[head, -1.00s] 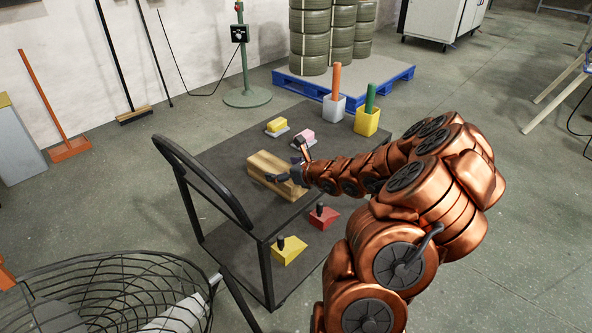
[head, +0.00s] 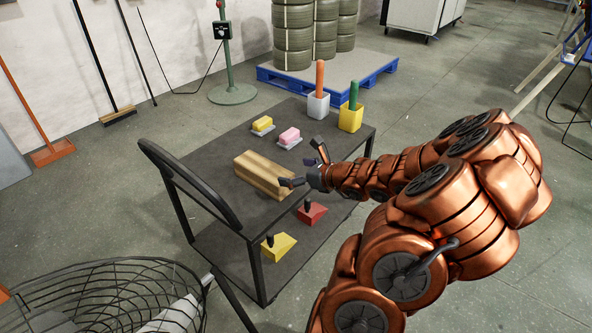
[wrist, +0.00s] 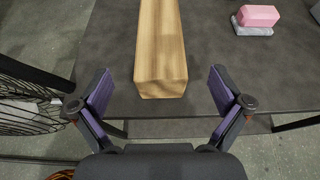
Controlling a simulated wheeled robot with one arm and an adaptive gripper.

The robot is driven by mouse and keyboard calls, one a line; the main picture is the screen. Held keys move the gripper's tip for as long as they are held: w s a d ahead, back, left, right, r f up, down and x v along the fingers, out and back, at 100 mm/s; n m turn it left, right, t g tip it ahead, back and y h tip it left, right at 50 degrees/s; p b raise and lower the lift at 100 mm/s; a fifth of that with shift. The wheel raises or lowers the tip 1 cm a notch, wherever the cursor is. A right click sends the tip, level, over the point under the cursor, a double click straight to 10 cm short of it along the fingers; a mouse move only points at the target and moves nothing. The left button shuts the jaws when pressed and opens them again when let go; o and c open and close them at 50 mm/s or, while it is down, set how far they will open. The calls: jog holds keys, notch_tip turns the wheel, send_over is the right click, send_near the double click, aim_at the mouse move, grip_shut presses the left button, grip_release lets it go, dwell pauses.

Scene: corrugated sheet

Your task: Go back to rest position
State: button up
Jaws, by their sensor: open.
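My gripper (head: 306,168) is open and empty over the right edge of the dark cart. In the wrist view my gripper (wrist: 160,97) has its two fingers spread wide, with the end of a wooden block (wrist: 160,55) ahead, between and beyond them. In the head view the wooden block (head: 262,173) lies on the cart's top, just left of the fingers. My copper arm reaches in from the right. I cannot tell from the head view whether a finger touches the block.
The cart (head: 222,150) also bears a yellow block (head: 262,123), a pink block (head: 289,135), a white pot (head: 318,105) and a yellow pot (head: 350,118). Yellow (head: 279,245) and red (head: 312,212) handled pieces are on its lower shelf. Floor at right is open.

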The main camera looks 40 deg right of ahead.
jog(key=shift+s+r, duration=0.1)
jog(key=shift+s, duration=0.1)
dwell(0.5)
jog(key=w+a+r+n+y+p, duration=0.2)
jog(key=a+r+n+y+p, duration=0.15)
jog(key=a+r+n, duration=0.45)
jog(key=s+a+r+n+g+y+p, duration=0.1)
jog(key=s+a+r+n+g+p, duration=0.2)
jog(key=a, duration=0.5)
jog(key=s+a+r+n+g+y+p, duration=0.25)
jog(key=a+r+n, duration=0.2)
jog(key=a, duration=0.35)
jog(key=s+a+r+n+g+p, duration=0.25)
jog(key=a+r+n+p, duration=0.2)
jog(key=a, duration=0.35)
jog(key=s+a+r+n+g+h+p, duration=0.1)
jog(key=s+a+r+n+g+p, duration=0.15)
jog(key=s+n, duration=0.2)
jog(key=s+a+r+n+g+h+p, duration=0.2)
jog(key=s+n+g+p, duration=0.15)
jog(key=s, duration=0.25)
jog(key=s+d+r+n+g+h+p, duration=0.1)
jog(key=s+d+r+n+h+p, duration=0.4)
jog(key=s, duration=0.5)
notch_tip(320, 180, up, 2)
jog(key=shift+s+d+r+n+h+p, duration=0.2)
jog(key=shift+d+n+h+p, duration=0.2)
jog(key=shift+d+n+p, duration=0.5)
